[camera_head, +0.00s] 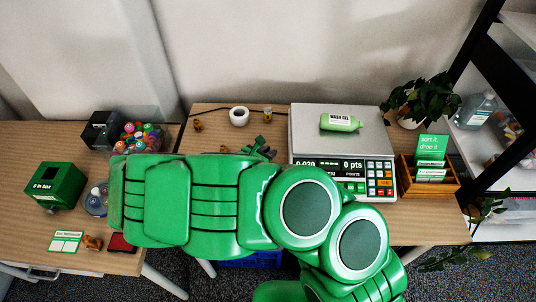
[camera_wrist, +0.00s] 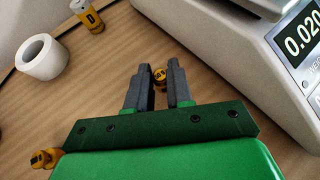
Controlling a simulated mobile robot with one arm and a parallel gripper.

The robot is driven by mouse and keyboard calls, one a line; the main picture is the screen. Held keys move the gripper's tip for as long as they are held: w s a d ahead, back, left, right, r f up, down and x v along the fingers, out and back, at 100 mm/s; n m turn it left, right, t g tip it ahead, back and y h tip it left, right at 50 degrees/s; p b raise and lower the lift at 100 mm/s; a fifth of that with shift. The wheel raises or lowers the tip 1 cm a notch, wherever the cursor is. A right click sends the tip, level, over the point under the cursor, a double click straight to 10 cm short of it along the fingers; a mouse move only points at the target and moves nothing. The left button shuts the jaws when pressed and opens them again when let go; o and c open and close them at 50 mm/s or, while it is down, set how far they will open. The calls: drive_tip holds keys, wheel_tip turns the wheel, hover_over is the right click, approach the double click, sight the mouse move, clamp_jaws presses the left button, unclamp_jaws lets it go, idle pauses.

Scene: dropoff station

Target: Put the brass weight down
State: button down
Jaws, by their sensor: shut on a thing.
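The brass weight (camera_wrist: 160,77) shows between the dark fingertips of my gripper (camera_wrist: 158,84) in the wrist view. The fingers are shut on it, and they hide part of it. The wooden table (camera_wrist: 125,60) lies beneath; I cannot tell whether the weight touches it. In the head view my gripper (camera_head: 262,147) is left of the scale, and the held weight cannot be made out there. Another small brass-coloured piece (camera_wrist: 45,158) lies left of my gripper's base.
The scale (camera_head: 343,166) carries a green wash gel bottle (camera_head: 340,122) and stands close on the right. A white tape roll (camera_head: 239,116) and a battery (camera_head: 267,115) stand behind. Another brass-coloured piece (camera_head: 197,125) lies at the left. Bare table lies between battery and scale.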

drive_tip(key=shift+f, duration=0.55)
drive_tip(key=c, duration=1)
unclamp_jaws()
drive_tip(key=shift+v, duration=6.05)
